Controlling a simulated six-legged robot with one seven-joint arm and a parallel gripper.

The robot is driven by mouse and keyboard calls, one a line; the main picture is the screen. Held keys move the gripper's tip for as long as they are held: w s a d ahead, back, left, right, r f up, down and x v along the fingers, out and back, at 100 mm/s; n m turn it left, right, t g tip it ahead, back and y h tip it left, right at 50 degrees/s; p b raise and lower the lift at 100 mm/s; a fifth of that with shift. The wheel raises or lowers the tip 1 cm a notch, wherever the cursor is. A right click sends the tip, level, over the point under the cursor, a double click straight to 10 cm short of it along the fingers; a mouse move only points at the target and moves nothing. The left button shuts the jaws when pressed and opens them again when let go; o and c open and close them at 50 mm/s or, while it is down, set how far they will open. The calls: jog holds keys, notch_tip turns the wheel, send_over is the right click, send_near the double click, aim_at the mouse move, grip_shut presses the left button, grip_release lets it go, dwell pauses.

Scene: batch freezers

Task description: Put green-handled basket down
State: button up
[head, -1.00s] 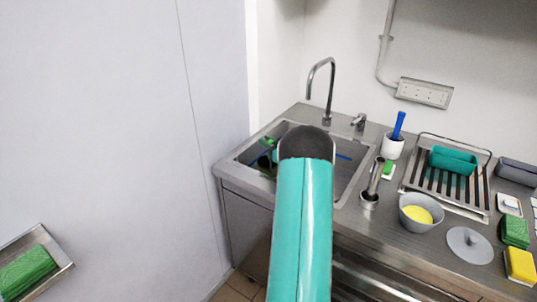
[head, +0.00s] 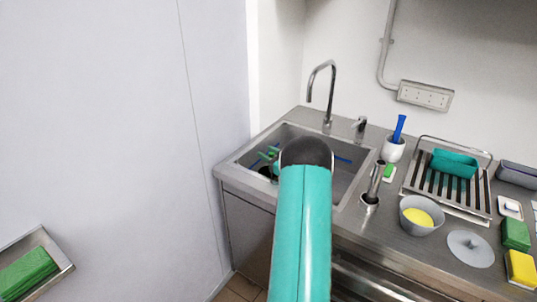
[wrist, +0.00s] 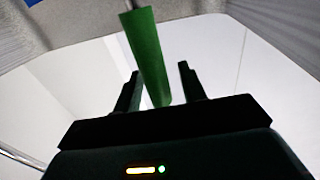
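The basket's green handle (wrist: 147,50) stands tilted between my gripper's fingers (wrist: 159,67) in the wrist view. The fingers are apart, with a gap on each side of the handle. In the head view my teal arm reaches over the sink (head: 233,160) and hides much of its basin. Green parts (head: 270,153) show inside the sink, just left of my arm's end; I cannot tell whether they belong to the basket or my gripper. The basket's body is hidden or too small to make out.
A tall faucet (head: 332,90) rises behind the sink. Blue pieces (head: 343,159) show in the basin. To the right are a grey bowl (head: 417,225), white cup (head: 393,149), drying rack (head: 410,177), lid (head: 471,249) and sponges (head: 520,266). A wall (head: 100,120) is at left.

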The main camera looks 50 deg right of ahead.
jog(key=s, duration=0.7)
jog(key=shift+s+a+r, duration=0.15)
jog(key=shift+s+a, duration=0.1)
jog(key=shift+a, duration=0.15)
